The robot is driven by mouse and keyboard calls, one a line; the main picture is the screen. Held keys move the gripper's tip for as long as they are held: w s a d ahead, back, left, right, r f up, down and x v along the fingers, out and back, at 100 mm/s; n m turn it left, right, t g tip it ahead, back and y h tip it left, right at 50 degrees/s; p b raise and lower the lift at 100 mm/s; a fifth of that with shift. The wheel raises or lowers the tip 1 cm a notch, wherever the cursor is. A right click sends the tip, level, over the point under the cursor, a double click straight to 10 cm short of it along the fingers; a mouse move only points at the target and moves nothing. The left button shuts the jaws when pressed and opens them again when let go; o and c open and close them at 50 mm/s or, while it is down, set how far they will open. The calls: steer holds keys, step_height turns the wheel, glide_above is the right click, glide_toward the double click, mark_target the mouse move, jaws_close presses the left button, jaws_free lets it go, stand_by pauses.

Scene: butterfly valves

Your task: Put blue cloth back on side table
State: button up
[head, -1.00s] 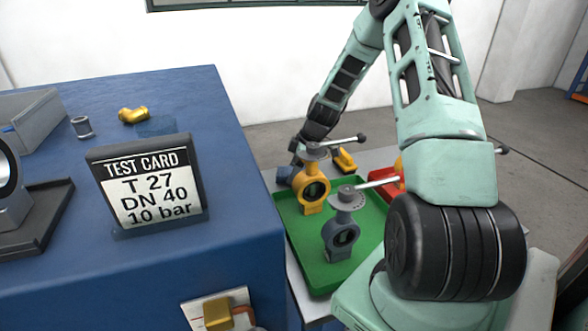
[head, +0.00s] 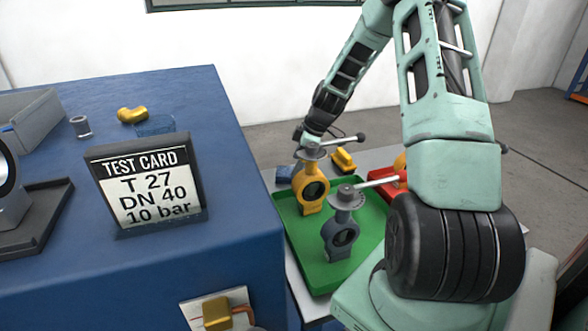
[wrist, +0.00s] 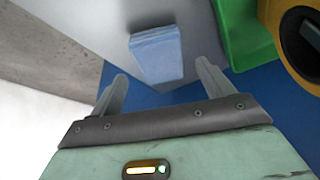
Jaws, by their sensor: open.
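The blue cloth (head: 284,173) lies on the grey top of the side table (head: 374,157), by the far left corner of the green tray. In the wrist view the cloth (wrist: 157,55) is a flat, folded light-blue piece at the table's edge. My gripper (wrist: 161,72) is open, its two fingers spread on either side of the cloth's near end, with nothing held. It appears to be apart from the cloth. In the head view my gripper is above and right of the cloth, partly hidden behind the yellow valve.
The green tray (head: 311,273) holds a yellow valve (head: 313,192) and a grey valve (head: 341,237) with protruding levers. A yellow part (head: 343,160) and red tray (head: 393,181) are beside it. The blue bench (head: 245,215) with a test card (head: 147,187) stands left.

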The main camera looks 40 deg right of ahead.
steer(key=v, duration=0.8)
steer(key=shift+r, duration=0.2)
steer(key=shift+r, duration=0.1)
